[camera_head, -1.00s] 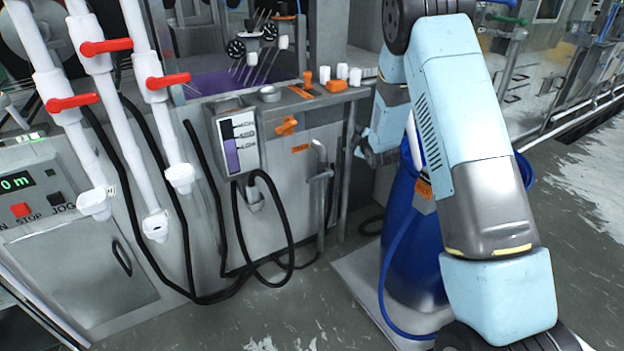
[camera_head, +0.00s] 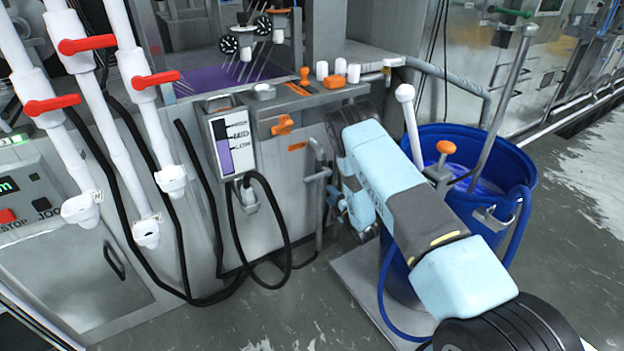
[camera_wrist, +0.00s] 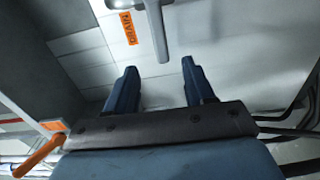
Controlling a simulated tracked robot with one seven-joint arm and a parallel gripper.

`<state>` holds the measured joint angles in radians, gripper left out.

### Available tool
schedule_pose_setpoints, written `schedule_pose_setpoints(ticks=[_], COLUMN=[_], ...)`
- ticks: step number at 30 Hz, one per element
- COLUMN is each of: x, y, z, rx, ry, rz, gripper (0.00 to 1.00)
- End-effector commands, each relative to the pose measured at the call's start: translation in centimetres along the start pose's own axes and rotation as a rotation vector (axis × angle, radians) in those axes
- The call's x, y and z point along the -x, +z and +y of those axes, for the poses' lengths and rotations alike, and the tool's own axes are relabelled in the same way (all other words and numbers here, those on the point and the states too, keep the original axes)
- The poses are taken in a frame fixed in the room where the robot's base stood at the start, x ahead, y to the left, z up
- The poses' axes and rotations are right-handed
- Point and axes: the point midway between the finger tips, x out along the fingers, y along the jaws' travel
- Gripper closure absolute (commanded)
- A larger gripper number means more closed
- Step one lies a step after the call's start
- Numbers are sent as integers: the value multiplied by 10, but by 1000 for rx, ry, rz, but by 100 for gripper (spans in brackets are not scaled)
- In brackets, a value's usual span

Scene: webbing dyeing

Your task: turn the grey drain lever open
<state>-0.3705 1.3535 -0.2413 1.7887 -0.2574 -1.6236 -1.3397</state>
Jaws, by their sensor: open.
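The grey drain lever (camera_head: 317,158) stands out from the front panel of the grey machine in the head view, just right of a small orange label. In the wrist view the grey lever (camera_wrist: 157,32) hangs beyond my fingertips, roughly in line with the gap between them, beside an orange DRAIN label (camera_wrist: 129,27). My gripper (camera_wrist: 160,77) is open and empty, its two dark blue fingers apart and not around the lever. In the head view my forearm and wrist reach down close to the right of the lever, and the fingers are hard to make out.
An orange handle (camera_head: 283,125) sits on the panel above the lever. A blue barrel (camera_head: 468,150) on a pale platform stands to the right, beside my arm. Black hoses (camera_head: 281,225) loop at the left. White pipes with red valve handles (camera_head: 87,44) stand further left.

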Motion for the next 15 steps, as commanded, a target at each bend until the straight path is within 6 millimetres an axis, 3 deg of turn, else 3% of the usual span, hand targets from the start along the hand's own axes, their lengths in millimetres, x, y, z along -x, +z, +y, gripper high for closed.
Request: schedule_pose_setpoints(ticks=[5,15], x=[-14,-72], y=[-8,-12], z=[-1,-1], rx=[4,3], ry=[7,6], rz=[13,17], gripper=[47,47])
